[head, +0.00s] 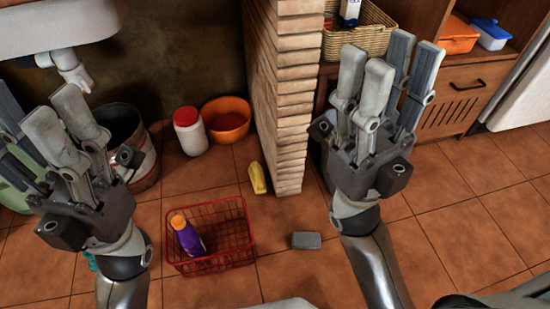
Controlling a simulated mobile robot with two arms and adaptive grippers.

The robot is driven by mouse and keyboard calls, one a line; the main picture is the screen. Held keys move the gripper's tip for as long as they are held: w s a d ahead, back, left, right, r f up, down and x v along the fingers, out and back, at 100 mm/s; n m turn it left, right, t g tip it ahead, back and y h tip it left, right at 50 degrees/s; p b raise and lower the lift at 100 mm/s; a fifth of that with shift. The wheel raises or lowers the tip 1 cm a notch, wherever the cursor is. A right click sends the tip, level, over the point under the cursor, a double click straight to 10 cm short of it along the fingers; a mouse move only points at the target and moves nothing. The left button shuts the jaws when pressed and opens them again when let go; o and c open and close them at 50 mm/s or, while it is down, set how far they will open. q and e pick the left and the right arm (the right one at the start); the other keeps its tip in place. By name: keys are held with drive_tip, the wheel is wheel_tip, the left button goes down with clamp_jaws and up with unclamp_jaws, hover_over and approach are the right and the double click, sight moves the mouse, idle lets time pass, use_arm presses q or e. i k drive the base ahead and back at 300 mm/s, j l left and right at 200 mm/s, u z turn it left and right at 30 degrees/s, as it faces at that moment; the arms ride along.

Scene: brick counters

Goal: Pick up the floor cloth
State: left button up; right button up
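A small yellow folded or rolled item (257,178), which looks like the floor cloth, lies on the tiled floor against the foot of the brick pillar. It is left of my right gripper and well apart from it. My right gripper (390,68) is raised in front of the counter, fingers upward, spread and empty. My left gripper (42,118) is at the left edge, fingers upward, apart and empty; part of it is cut off by the frame. Neither gripper touches the yellow item.
A red wire basket (247,236) with a purple bottle (188,236) stands on the floor. A grey block (306,240) lies right of it. An orange bowl (226,122), a white red-lidded jar (191,136) and a bucket (146,165) stand behind. The brick pillar (285,100) blocks the middle.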

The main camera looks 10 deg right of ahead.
sight(300, 239)
drive_tip(key=z, duration=0.75)
drive_tip(key=u, duration=0.3)
drive_tip(key=i+l+u, duration=0.1)
drive_tip(key=l+u, duration=0.6)
drive_tip(key=u, duration=0.15)
drive_tip(key=l+u, duration=0.8)
drive_tip(key=k+l, duration=0.15)
drive_tip(key=l, duration=0.25)
drive_tip(key=k+l+u, duration=0.1)
drive_tip(key=l, duration=0.35)
drive_tip(key=k+l, duration=0.15)
drive_tip(key=l, duration=0.25)
drive_tip(key=k+l, duration=0.15)
drive_tip(key=l, duration=0.25)
drive_tip(key=u, duration=0.05)
